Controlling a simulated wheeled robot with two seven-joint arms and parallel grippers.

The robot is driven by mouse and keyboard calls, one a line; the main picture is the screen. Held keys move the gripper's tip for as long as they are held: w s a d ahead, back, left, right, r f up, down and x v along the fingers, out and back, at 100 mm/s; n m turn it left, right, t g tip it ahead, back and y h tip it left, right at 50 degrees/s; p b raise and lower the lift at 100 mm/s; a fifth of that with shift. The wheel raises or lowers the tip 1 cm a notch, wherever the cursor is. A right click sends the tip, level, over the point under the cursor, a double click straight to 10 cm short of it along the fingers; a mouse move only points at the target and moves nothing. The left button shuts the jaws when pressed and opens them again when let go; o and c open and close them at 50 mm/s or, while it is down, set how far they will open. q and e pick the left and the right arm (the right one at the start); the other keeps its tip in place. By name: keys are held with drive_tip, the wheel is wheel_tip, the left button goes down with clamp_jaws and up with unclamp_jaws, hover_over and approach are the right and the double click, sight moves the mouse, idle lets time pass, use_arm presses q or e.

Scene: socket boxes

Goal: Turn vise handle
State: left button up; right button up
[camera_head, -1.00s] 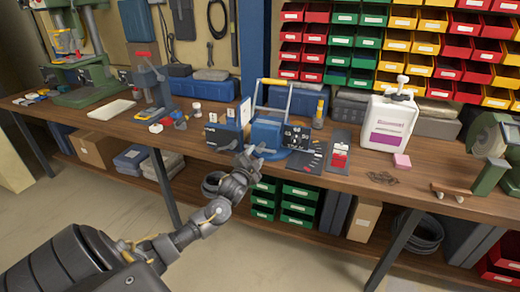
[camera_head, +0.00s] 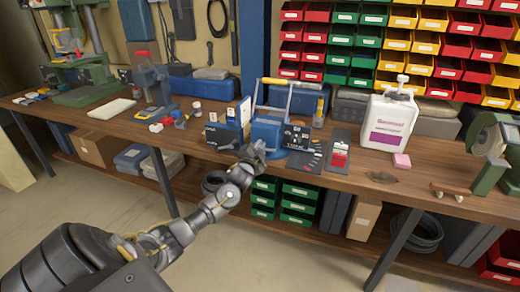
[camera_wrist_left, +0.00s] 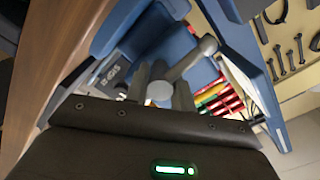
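A blue vise (camera_head: 267,134) stands at the front edge of the wooden workbench in the head view. Its grey handle bar with a round end knob (camera_wrist_left: 160,91) shows close up in the left wrist view. My left gripper (camera_head: 254,150) is at the front of the vise. Its fingers (camera_wrist_left: 161,88) stand apart, one on each side of the handle's knob. I cannot tell whether they touch it. In the head view the handle is mostly hidden by my gripper. My right gripper is not in view.
A white jug (camera_head: 388,122) stands further right beside a pink block (camera_head: 401,160). A bench grinder (camera_head: 492,140) stands at the far right.

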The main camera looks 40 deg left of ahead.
use_arm(q)
drive_tip(key=shift+c, duration=0.8)
drive_tip(key=shift+n, duration=0.4)
